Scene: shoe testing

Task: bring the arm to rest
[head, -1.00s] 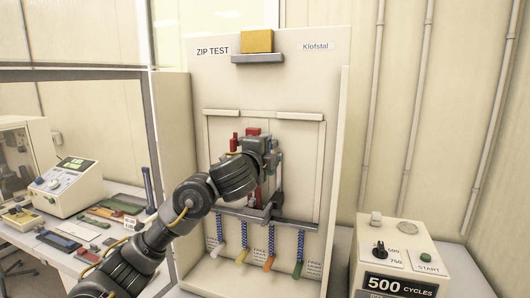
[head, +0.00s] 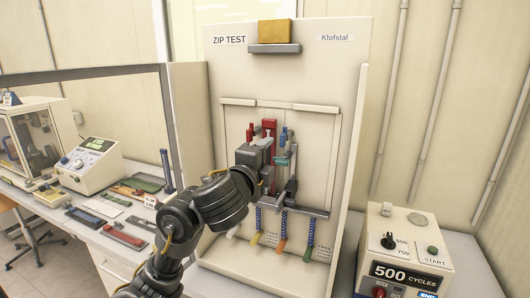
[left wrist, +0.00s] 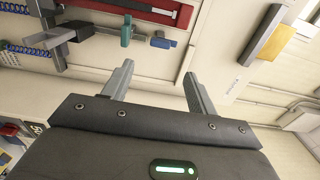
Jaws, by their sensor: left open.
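My left arm comes in from the bottom, and its left gripper (head: 288,180) stands in front of the zip tester (head: 335,150). In the left wrist view the two fingers of the left gripper (left wrist: 160,85) are spread apart with nothing between them. The tester's red clamp part (head: 269,128) and blue parts (head: 284,135) show just above the gripper. In the left wrist view the red bar (left wrist: 150,12) and a teal piece (left wrist: 126,30) lie beyond the fingers. My arm hides part of the tester's lower left. My right gripper is out of view.
A control box (head: 403,245) reading 500 cycles stands right of the tester. A yellow block (head: 275,31) sits on the tester's upper shelf. Coloured zip pulls hang below the grey bar (head: 305,210). A side table at left holds an instrument (head: 88,165) and several small trays.

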